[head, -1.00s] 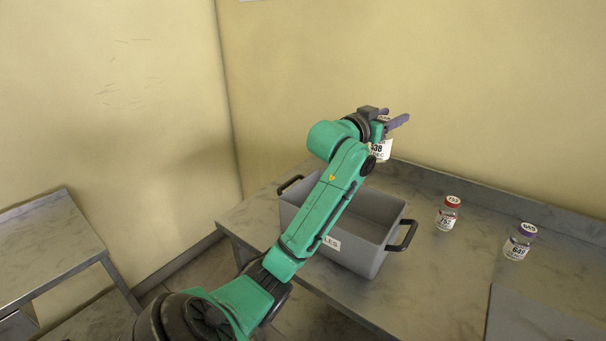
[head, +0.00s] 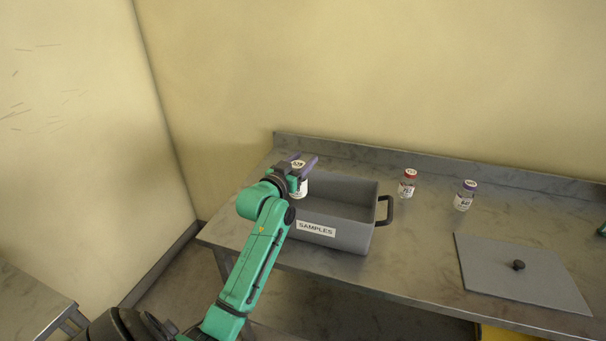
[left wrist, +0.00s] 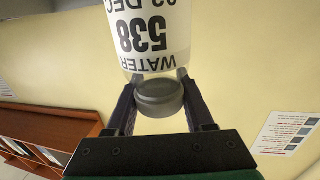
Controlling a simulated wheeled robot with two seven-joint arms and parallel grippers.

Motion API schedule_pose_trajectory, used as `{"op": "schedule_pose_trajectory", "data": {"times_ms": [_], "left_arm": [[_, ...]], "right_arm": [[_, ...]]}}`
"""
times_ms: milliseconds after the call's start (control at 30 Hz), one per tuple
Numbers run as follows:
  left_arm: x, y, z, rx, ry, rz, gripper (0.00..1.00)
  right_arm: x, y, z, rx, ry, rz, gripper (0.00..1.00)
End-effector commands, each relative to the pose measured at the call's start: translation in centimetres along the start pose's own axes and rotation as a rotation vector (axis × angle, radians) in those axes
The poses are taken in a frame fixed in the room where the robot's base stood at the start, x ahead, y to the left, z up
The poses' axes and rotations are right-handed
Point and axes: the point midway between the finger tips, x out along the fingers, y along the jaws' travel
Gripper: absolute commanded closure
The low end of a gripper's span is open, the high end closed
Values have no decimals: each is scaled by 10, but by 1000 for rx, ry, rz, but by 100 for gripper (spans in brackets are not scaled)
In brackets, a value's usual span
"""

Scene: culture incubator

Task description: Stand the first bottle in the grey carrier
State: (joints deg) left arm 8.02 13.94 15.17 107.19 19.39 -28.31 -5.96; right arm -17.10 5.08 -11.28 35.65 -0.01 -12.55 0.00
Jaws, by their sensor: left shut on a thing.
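My left gripper (head: 304,163) is shut on a white-labelled bottle (head: 301,187), over the left part of the grey carrier (head: 352,233). In the left wrist view the bottle (left wrist: 150,35) shows upside down, its label reading 538 and WATER, with its grey cap (left wrist: 160,97) between the fingers. The carrier is an open box with a SAMPLES label and a black handle at its right. Whether the bottle's base is inside the carrier or above it, I cannot tell. My right gripper is not in view.
A flat grey lid (head: 500,275) with a black knob lies at the front right. A raised bench edge runs along the wall.

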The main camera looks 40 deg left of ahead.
Motion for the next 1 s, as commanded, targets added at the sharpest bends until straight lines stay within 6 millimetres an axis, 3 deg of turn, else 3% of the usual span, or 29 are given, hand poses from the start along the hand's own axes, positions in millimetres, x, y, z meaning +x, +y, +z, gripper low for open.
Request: {"op": "schedule_pose_trajectory", "data": {"times_ms": [200,267,967,1000], "left_arm": [[0,0,40,0,-2,0,100],[0,0,45,-1,0,0,100],[0,0,57,0,2,0,100],[0,0,58,0,1,0,36]], "right_arm": [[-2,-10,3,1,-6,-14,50],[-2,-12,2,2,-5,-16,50],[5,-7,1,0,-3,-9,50],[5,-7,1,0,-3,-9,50]]}}
